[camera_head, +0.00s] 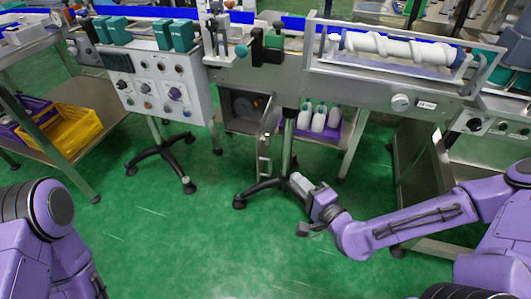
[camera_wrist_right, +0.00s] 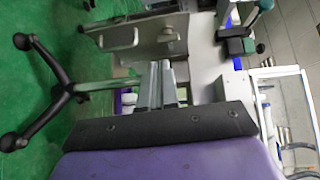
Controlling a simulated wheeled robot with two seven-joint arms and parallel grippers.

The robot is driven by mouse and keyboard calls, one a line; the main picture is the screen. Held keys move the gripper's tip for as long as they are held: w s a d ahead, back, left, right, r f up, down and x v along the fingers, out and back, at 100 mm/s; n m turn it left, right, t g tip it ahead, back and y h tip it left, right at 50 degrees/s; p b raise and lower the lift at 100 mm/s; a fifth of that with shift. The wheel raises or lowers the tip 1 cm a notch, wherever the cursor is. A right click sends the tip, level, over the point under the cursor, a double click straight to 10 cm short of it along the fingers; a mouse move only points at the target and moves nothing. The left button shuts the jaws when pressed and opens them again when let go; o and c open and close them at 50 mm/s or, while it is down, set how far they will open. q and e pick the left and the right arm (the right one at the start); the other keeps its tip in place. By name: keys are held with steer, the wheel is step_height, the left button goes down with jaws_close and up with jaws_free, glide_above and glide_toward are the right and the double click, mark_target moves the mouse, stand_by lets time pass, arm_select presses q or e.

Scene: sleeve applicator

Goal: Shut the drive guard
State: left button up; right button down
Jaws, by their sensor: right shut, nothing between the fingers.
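The drive guard (camera_head: 266,140) appears in the head view as a narrow metal door, seen nearly edge-on, standing open at the right side of a housing (camera_head: 229,108) under the conveyor. A dark round drive part (camera_head: 245,105) shows inside the housing. My right gripper (camera_head: 297,181) is shut and empty, low and to the right of the guard, with a gap between them in the picture. In the right wrist view, its closed fingers (camera_wrist_right: 163,70) point towards a grey metal panel (camera_wrist_right: 122,38), probably the guard; contact cannot be told. My left gripper is out of view.
A support post (camera_head: 288,140) with spread feet stands close behind my right gripper. White bottles (camera_head: 319,118) stand in a purple tray right of it. The green floor in front is clear.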

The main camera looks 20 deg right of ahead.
steer(key=r, duration=0.1)
steer(key=b, duration=0.1)
glide_toward(258, 143)
steer(key=w, duration=0.5)
steer(key=shift+w+a+f+t, duration=0.3)
steer(key=shift+w+a+f, duration=0.2)
steer(key=shift+a, duration=0.1)
steer(key=shift+a, duration=0.1)
